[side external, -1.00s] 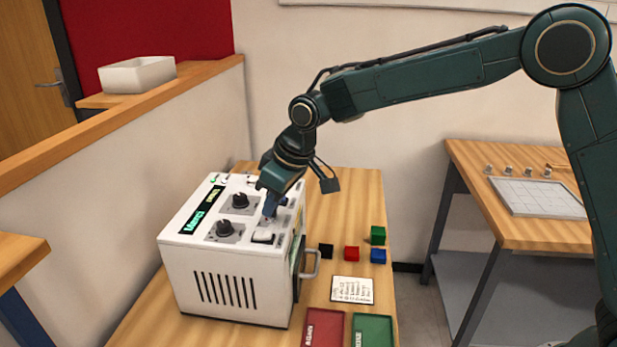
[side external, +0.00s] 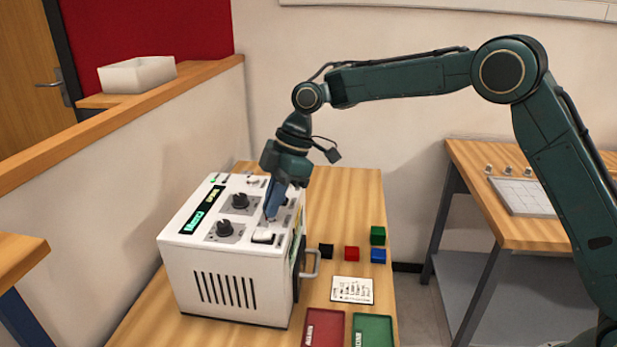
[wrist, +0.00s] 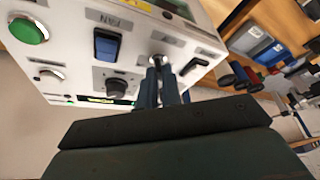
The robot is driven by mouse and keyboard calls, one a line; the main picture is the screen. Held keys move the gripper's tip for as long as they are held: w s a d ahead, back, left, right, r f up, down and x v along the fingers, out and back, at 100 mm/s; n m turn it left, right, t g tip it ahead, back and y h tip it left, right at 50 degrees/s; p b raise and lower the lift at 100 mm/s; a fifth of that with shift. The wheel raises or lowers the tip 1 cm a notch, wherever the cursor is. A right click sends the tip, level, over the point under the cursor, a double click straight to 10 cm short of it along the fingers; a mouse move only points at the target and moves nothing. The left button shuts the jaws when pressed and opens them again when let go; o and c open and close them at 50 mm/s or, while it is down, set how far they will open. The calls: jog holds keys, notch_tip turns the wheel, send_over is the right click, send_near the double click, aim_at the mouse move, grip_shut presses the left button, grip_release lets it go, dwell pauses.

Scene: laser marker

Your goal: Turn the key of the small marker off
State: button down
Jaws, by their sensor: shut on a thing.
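The small marker (side external: 225,285) is a white box on the wooden table, with knobs and a lit display (side external: 203,209) on its top. My gripper (side external: 271,214) points down at the top panel near its right edge. In the wrist view my gripper's fingers (wrist: 157,82) are close together at a small metal key switch (wrist: 157,61), shut on its key. The fingers cover most of the key, so its angle cannot be told. A blue rocker switch (wrist: 107,45) marked FAN and a black knob (wrist: 117,85) sit beside it. A green button (wrist: 28,30) is at the far left.
A low wall (side external: 120,210) stands left.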

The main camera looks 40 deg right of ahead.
jog(key=shift+n+g, duration=0.3)
jog(key=shift+n, duration=0.5)
jog(key=c, duration=1.6)
grip_release()
jog(key=shift+r, duration=0.15)
jog(key=shift+v, duration=3.6)
